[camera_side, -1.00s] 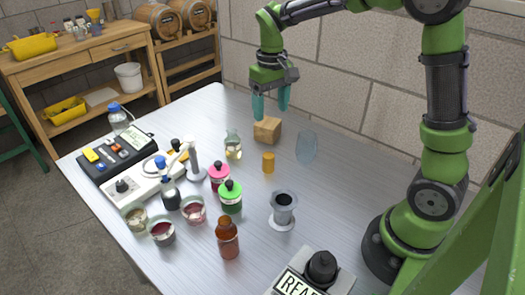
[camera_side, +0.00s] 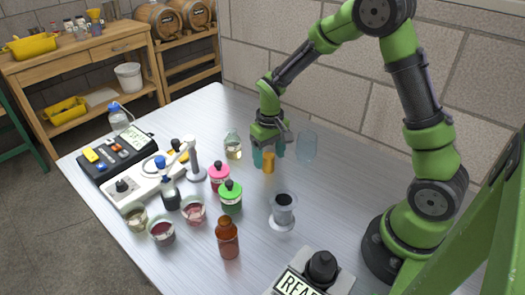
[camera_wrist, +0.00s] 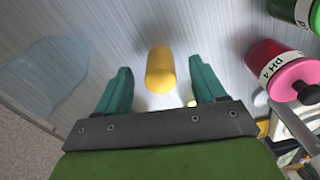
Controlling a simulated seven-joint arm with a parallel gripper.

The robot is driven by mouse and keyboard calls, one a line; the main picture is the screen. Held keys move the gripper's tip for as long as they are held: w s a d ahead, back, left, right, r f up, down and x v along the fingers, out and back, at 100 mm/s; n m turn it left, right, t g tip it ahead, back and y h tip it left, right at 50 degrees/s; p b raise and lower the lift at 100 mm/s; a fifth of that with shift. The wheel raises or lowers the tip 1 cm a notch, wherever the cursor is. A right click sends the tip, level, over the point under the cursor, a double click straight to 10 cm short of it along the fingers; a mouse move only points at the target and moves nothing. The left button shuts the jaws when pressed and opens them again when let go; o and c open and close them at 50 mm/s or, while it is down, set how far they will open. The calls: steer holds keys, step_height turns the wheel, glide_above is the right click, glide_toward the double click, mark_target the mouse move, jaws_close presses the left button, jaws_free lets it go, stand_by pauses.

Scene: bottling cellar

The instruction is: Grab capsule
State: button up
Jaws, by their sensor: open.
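The capsule is a small yellow-orange cylinder (camera_side: 268,163) standing upright on the grey table. In the wrist view the capsule (camera_wrist: 160,70) shows centred between my two teal fingers, with a gap on each side. My gripper (camera_side: 269,156) is open, pointing down and low over the table at the capsule. The fingertips look close to the capsule, one on each side; I cannot tell exactly how far they reach down beside it. The wrist view shows my gripper (camera_wrist: 159,70) holding nothing.
A clear glass (camera_side: 306,147) stands close on the right. A small flask (camera_side: 233,147) and pink-capped (camera_side: 219,176) and green-capped (camera_side: 230,196) bottles stand to the left. A dark-mouthed metal cup (camera_side: 283,206) stands in front.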

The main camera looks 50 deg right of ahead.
steer(key=shift+f, duration=0.45)
steer(key=shift+c, duration=0.2)
steer(key=c, duration=0.6)
steer(key=shift+c, duration=0.2)
steer(key=shift+r, duration=0.15)
